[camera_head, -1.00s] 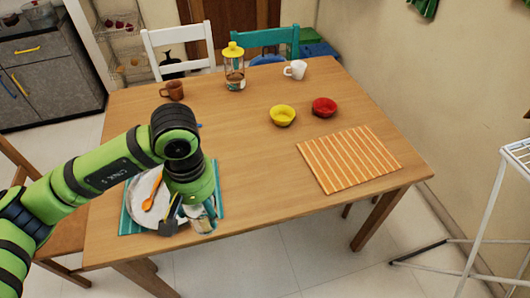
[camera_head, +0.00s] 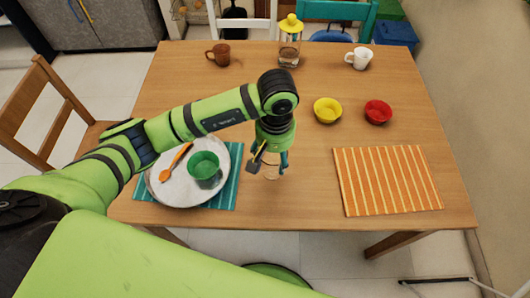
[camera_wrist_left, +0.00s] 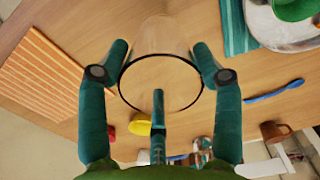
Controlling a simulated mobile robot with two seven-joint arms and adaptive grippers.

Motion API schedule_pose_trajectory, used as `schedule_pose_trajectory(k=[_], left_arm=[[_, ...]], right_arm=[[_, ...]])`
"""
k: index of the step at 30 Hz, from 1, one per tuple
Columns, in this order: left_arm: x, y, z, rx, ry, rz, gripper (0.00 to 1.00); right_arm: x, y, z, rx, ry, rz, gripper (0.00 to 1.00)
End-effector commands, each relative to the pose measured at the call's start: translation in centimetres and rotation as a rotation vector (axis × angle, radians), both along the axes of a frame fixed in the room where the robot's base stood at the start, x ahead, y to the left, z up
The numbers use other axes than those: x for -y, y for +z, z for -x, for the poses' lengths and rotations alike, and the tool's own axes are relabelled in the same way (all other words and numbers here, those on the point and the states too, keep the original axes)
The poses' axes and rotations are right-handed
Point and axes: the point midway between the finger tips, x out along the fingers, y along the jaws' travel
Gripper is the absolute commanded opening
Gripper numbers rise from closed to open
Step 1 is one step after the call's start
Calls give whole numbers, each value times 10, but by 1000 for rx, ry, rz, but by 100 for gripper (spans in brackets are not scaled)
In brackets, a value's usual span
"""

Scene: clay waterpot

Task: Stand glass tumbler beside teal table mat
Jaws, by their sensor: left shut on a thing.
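My left gripper (camera_head: 268,158) is shut on the clear glass tumbler (camera_head: 270,171), just right of the teal table mat (camera_head: 230,190). In the left wrist view, the fingers (camera_wrist_left: 160,85) surround the tumbler (camera_wrist_left: 163,38) near its dark-edged round rim. The tumbler looks upright and clear of the mat; I cannot tell whether its base touches the table. The teal mat also shows at the top of the left wrist view (camera_wrist_left: 236,30). My right gripper is not in view.
The teal mat bears a white plate (camera_head: 160,194) with a green bowl (camera_head: 204,165) and an orange spoon (camera_head: 176,161). An orange striped mat (camera_head: 388,180) lies to the right. Yellow (camera_head: 327,111) and red (camera_head: 378,112) bowls stand behind. Bare table lies between the mats.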

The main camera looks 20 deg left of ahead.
Motion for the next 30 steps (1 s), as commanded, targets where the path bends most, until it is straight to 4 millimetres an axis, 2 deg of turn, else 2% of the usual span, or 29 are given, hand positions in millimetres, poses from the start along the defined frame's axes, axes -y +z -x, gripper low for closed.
schedule_pose_trajectory(k=[3, 8, 18, 30], left_arm=[[-19, -10, -11, -2, 4, 0, 25], [-30, -20, -19, 1, -1, 2, 25], [-31, -59, -20, 1, -1, 3, 25], [-31, -66, -20, 4, -2, 2, 25]], right_arm=[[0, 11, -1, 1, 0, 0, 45], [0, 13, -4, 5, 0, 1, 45], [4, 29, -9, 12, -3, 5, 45], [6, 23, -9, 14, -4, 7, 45]])
